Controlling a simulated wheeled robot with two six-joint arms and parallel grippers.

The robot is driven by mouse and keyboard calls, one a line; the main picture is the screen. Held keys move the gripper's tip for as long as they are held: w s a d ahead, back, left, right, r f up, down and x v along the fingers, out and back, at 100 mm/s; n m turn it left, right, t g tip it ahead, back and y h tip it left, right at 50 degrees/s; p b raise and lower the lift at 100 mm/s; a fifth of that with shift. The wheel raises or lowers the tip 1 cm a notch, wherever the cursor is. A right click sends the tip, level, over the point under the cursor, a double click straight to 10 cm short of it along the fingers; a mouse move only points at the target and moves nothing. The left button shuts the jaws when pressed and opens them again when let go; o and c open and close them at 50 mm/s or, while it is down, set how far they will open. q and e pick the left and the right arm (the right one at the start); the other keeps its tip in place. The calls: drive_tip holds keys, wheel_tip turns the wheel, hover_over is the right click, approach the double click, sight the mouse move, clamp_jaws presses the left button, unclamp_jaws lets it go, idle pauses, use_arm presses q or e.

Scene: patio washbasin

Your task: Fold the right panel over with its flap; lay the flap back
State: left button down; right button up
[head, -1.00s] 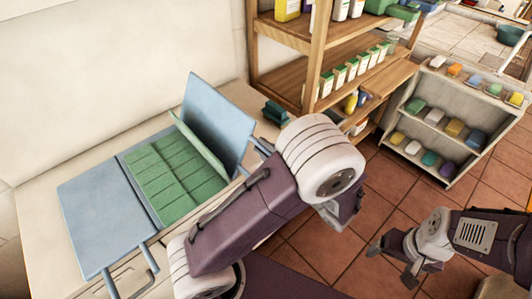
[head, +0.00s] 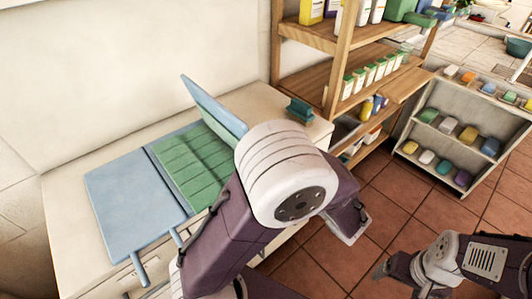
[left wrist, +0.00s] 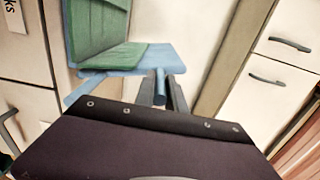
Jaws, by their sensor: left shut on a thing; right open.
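A blue folding board lies on the pale counter. Its left panel (head: 130,195) is flat, with handles at its front edge. Green ribbed cloth (head: 188,165) covers the middle. The right panel (head: 212,103) is raised and leans over toward the middle; my left arm hides its lower right part. In the left wrist view, my left gripper (left wrist: 162,95) is shut on a blue handle (left wrist: 160,82) of the board, with green cloth (left wrist: 115,57) beyond. My right gripper (head: 380,270) is open and empty above the floor.
A small teal object (head: 299,109) stands on the counter (head: 70,235) right of the board. A wooden shelf (head: 345,50) with bottles and boxes stands behind it. A low white rack (head: 470,125) is at the right. The tiled floor (head: 390,210) between is clear.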

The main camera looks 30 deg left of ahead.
use_arm(q)
drive_tip(key=shift+s+a+f, duration=0.15)
drive_tip(key=shift+s, duration=0.2)
use_arm(e)
drive_tip(key=shift+s+a+f, duration=0.15)
drive_tip(key=shift+s+f, duration=0.05)
drive_tip(key=shift+s, duration=0.1)
use_arm(q)
drive_tip(key=c, duration=1.4)
unclamp_jaws()
drive_tip(key=v, duration=0.9)
